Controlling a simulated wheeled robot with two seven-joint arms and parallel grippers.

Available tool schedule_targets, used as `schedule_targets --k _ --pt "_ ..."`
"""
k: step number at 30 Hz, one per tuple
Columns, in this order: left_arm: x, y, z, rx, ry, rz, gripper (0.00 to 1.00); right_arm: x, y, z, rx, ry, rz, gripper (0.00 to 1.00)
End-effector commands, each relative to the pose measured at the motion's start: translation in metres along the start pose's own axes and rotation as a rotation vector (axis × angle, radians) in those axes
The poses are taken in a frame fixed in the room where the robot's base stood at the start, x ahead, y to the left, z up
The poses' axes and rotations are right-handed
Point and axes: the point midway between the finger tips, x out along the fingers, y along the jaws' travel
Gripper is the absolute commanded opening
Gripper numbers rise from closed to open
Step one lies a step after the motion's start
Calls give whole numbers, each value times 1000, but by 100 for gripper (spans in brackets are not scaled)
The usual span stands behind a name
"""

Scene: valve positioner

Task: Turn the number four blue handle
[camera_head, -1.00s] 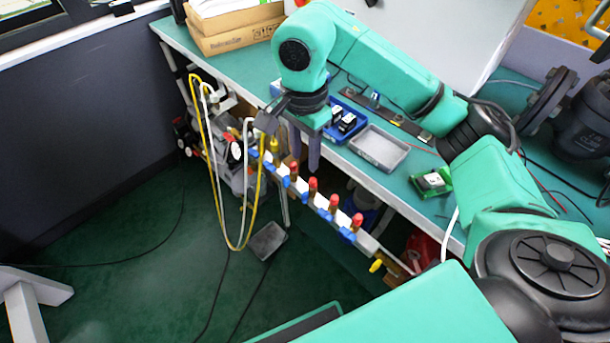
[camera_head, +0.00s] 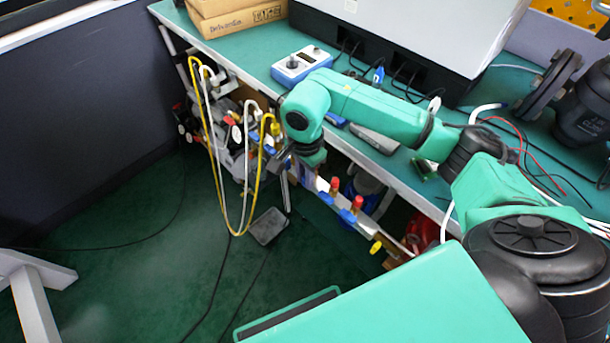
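A white valve bar (camera_head: 366,228) runs diagonally below the bench's front edge. Blue handles show on it, one at the lower right (camera_head: 348,216), one just up from it (camera_head: 327,198) and one at the upper left (camera_head: 269,150). Red-capped fittings stand beside the two lower ones. No numbers are readable. My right gripper (camera_head: 305,177) points down at the middle of the bar and hides the handles there. Its fingers are small and partly hidden, so their opening and any contact are unclear. My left gripper is out of view.
Yellow and white hoses (camera_head: 228,225) loop down left of the bar. A yellow handle (camera_head: 376,247) is at its lower right end. The green bench (camera_head: 240,52) carries a blue-white device (camera_head: 301,64) and a grey tray (camera_head: 375,139). The floor in front is open.

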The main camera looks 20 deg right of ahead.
Motion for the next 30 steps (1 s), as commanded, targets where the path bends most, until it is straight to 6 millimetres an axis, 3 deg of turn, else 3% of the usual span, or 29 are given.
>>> schedule_targets --k 8,18,26,27,29,30 --pt "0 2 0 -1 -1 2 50 0 -1 0 2 -1 16 0" --pt "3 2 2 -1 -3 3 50 0 -5 0 3 -1 241 0" --pt "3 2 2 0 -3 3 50 0 -4 0 2 0 250 0" --pt "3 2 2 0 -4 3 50 0 -4 0 2 0 250 16" --pt "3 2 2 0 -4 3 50 0 -4 0 2 0 249 39" --pt "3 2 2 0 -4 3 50 0 -4 0 2 0 249 42"
